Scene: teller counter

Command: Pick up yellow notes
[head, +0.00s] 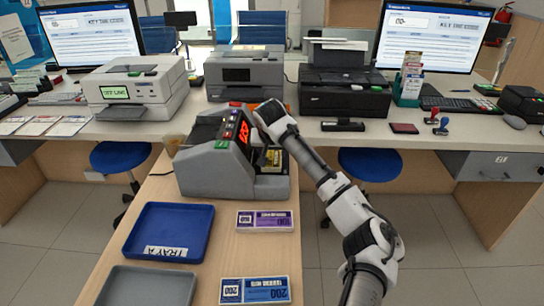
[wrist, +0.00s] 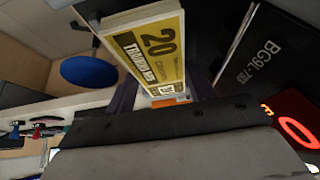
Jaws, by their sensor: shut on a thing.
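The yellow notes, a banded bundle marked 20 (wrist: 150,52), sit between the two fingers of my gripper (wrist: 160,85) in the wrist view. My gripper is shut on them. In the head view, a small part of the yellow notes (head: 274,158) shows at the right side of the grey note-counting machine (head: 215,165), below my wrist. My arm hides much of the gripper there. I cannot tell whether the notes still touch the machine.
A blue tray (head: 205,235) labelled TRAY A and a grey tray (head: 145,288) lie on the wooden counter. Purple notes (head: 265,221) and blue notes (head: 255,290) lie to their right. Printers (head: 345,95) line the back desk. A blue stool (head: 369,163) stands beyond my arm.

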